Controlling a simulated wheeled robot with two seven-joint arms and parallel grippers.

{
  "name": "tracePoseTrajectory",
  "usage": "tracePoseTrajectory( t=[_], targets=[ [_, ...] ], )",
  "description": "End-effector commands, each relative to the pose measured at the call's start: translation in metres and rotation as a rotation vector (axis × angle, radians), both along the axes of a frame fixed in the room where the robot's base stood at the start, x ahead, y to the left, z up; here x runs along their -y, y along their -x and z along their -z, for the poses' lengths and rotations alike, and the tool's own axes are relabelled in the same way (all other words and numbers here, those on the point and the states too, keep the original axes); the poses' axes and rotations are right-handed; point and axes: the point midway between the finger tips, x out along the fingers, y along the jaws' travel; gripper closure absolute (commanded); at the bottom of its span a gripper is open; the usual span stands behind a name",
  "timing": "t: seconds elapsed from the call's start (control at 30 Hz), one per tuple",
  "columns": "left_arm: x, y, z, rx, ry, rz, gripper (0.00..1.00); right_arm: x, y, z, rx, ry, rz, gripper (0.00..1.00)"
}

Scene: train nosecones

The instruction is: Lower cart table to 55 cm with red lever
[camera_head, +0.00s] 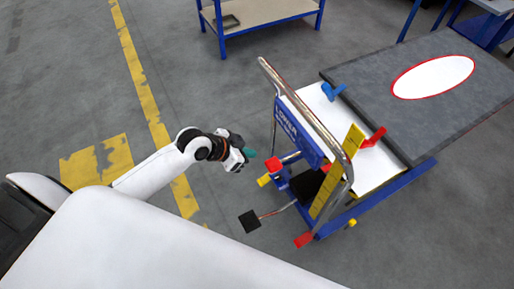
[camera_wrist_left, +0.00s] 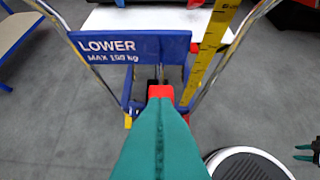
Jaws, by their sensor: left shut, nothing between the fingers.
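The cart's blue panel (camera_head: 298,131) reads LOWER, also legible in the left wrist view (camera_wrist_left: 130,47). The red lever end (camera_head: 273,164) sticks out at the cart's handle side; in the left wrist view the red end (camera_wrist_left: 160,91) shows just beyond my fingertips. My left gripper (camera_head: 248,153) is shut and empty, its teal fingers pointing at the lever, close to it; contact cannot be told. A yellow ruler (camera_head: 337,172) stands by the handle; its reading is too small. My right gripper (camera_wrist_left: 307,152) shows small at the wrist view's right edge, fingers apart.
The chrome push handle (camera_head: 310,105) arches over the lever side. A black pedal (camera_head: 249,221) sticks out low from the cart. Blue (camera_head: 333,91) and red (camera_head: 373,138) clamps sit at the table's near edge. A blue-framed bench (camera_head: 265,12) stands behind. Floor left of the cart is clear.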

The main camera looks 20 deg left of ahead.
Motion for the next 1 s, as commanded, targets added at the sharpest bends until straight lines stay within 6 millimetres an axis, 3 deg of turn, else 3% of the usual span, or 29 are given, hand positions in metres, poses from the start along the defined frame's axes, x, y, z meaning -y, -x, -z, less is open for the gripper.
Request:
tracePoseTrajectory(
  t=[0.03, 0.13, 0.57, 1.0],
  targets=[
    [0.000, -0.001, -0.010, 0.006, 0.003, 0.008, 1.00, 0.001, 0.004, -0.005, -0.002, 0.001, -0.001, 0.64],
    [0.001, -0.002, -0.014, 0.011, 0.005, 0.016, 1.00, 0.002, 0.007, -0.005, -0.004, 0.001, -0.001, 0.64],
    [0.003, -0.006, -0.010, 0.012, 0.007, 0.015, 1.00, 0.002, 0.008, -0.004, -0.004, 0.001, -0.001, 0.64],
    [0.039, -0.052, 0.048, 0.012, 0.008, 0.013, 1.00, 0.001, 0.008, -0.008, -0.005, 0.001, -0.001, 0.64]
  ],
)
